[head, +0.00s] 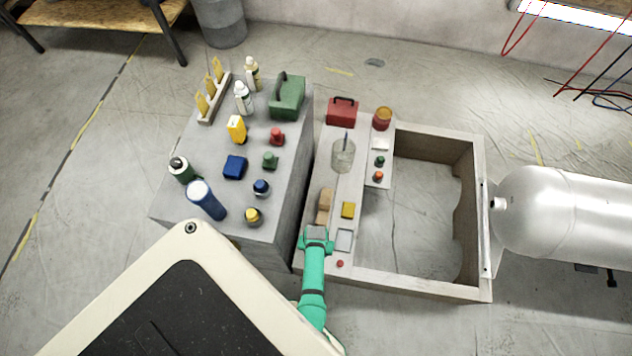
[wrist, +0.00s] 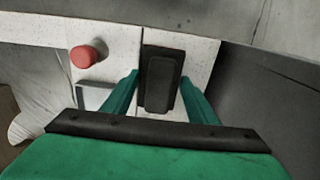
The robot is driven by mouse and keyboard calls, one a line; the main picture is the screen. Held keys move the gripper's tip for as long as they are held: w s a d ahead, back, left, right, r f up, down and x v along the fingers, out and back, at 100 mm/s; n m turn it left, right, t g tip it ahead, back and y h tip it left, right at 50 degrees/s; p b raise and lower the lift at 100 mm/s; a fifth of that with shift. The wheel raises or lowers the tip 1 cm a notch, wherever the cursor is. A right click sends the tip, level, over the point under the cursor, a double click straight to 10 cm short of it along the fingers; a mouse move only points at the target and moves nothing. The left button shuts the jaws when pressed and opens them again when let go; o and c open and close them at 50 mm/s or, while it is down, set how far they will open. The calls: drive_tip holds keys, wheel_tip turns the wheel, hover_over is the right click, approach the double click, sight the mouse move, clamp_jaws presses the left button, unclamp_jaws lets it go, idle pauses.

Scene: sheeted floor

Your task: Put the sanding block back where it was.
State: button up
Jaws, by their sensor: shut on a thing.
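My gripper (head: 316,238) is at the near left end of the pale narrow board (head: 310,262) beside the wooden frame. In the wrist view, the two green fingers of my gripper (wrist: 160,82) stand on either side of a dark oblong block, the sanding block (wrist: 158,84). The fingers are shut on it. In the head view only a small grey top of the sanding block (head: 317,231) shows at the fingers. It is over the white surface; I cannot tell whether its underside touches it.
A red knob (head: 340,264) and a pale square tray (head: 344,240) lie right of my gripper. The grey bench (head: 215,135) at left holds several bottles and blocks.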

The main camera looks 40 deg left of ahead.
drive_tip(key=shift+f, duration=0.1)
drive_tip(key=o, duration=1)
wheel_tip(320, 180, up, 12)
drive_tip(key=shift+r, duration=0.1)
drive_tip(key=shift+d, duration=0.1)
